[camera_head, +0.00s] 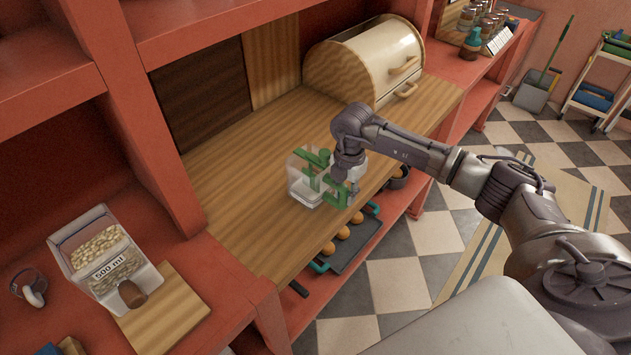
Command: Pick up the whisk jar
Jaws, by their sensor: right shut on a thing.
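A clear, box-like jar (302,190) stands on or just above the wooden counter, near its front edge. I take it to be the whisk jar, but no whisk shows clearly. My right gripper (326,180) comes down from the right and is shut on this jar. Green parts show at and through its clear walls, and the dark wrist hides its back right side. I cannot tell whether the jar's base touches the counter. My left gripper is not in view.
A cream bread box (385,62) stands behind on the wooden counter (240,205). A canister marked 500 ml (105,262) is on the lower left beside a wooden board (165,315). A dark tray (352,250) with orange-brown round things lies on the shelf below. The counter left of the jar is clear.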

